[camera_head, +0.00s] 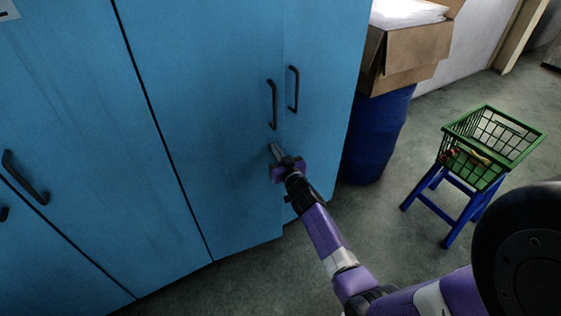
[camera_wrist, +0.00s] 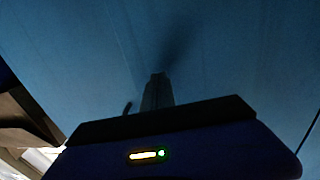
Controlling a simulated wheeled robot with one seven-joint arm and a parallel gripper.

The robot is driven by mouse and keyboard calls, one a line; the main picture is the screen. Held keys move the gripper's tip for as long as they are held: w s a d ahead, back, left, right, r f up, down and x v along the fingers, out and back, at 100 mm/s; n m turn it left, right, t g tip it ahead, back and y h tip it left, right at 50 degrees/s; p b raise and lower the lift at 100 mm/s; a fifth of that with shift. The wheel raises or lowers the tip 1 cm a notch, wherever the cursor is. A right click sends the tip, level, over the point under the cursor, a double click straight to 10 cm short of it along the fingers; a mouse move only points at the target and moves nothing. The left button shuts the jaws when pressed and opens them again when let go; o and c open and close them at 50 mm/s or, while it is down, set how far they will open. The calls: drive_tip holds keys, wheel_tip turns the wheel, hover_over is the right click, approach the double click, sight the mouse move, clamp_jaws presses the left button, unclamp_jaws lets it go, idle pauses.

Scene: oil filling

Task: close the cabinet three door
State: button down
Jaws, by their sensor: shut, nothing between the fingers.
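The blue cabinet stands across the left and middle of the head view. A wide door (camera_head: 205,110) has a dark vertical handle (camera_head: 272,104) near its right edge. A narrower door (camera_head: 325,85) beside it has its own handle (camera_head: 293,89). No number shows on either; the wide door looks nearly flush, though I cannot tell if a small gap remains. My gripper (camera_head: 275,151) is shut and empty, just below the wide door's handle, its tips at or very near the door face. In the wrist view the shut fingers (camera_wrist: 157,90) point at the blue surface (camera_wrist: 80,50), casting a shadow.
Another cabinet door with a handle (camera_head: 25,178) is at the left. A blue barrel (camera_head: 375,135) with a cardboard box (camera_head: 415,55) on top stands right of the cabinet. A green basket (camera_head: 490,150) rests on a blue stool (camera_head: 440,197). Grey floor lies between.

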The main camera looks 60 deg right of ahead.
sight(268, 138)
drive_tip(key=shift+w+d, duration=0.3)
drive_tip(key=shift+w, duration=0.1)
drive_tip(key=b+x, duration=0.1)
drive_tip(key=x, duration=0.4)
drive_tip(key=shift+w+d+b, duration=0.1)
drive_tip(key=shift+d+b, duration=0.05)
drive_tip(key=shift+b, duration=0.25)
drive_tip(key=shift+w+d+r, duration=0.1)
drive_tip(key=shift+w+r, duration=0.1)
drive_tip(key=shift+f, duration=0.1)
